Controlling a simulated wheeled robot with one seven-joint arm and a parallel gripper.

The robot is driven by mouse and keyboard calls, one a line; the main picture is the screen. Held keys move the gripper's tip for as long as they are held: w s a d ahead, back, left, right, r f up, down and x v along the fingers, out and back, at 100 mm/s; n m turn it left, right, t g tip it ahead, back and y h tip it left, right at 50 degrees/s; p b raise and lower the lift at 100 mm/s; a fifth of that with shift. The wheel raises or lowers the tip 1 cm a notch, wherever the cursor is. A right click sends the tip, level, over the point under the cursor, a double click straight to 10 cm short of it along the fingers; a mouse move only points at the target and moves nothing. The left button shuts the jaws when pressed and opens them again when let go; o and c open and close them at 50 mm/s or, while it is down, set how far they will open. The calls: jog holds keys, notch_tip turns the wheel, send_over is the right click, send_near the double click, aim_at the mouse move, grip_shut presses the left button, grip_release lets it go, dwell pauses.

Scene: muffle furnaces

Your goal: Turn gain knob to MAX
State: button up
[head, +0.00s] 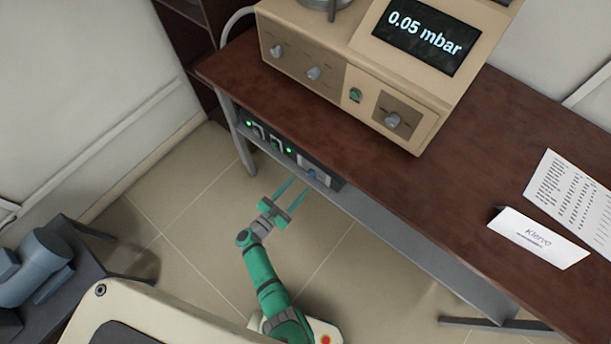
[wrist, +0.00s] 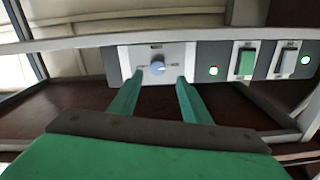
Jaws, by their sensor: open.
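The gain knob (wrist: 157,68) is a small round blue-grey knob on a light plate of the dark control unit, with small labels on either side of it. A pale pointer mark shows on it, but its exact setting is too small to read. In the head view the knob (head: 312,174) is tiny, at the right end of the unit under the table. My green gripper (wrist: 157,85) is open, its two fingers apart and pointing at the plate, just below the knob in the wrist view. In the head view my gripper (head: 297,188) is in front of the unit. Contact cannot be told.
The control unit (wrist: 213,60) also carries a green rocker switch (wrist: 246,62), a grey one (wrist: 286,62) and lit green lamps. The brown table (head: 420,185) overhangs it. A beige instrument (head: 365,75) reading 0.05 mbar stands on top. The floor in front is open.

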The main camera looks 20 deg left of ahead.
aim_at(309, 175)
jog(key=x, duration=0.5)
jog(key=shift+w+d, duration=0.15)
jog(key=shift+d, duration=0.3)
jog(key=shift+w+d, duration=0.1)
jog(key=shift+w, duration=0.4)
jog(key=c, duration=1)
jog(key=shift+w+a, duration=0.1)
jog(key=shift+a, duration=0.1)
jog(key=shift+c, duration=0.2)
jog(key=shift+d, duration=0.1)
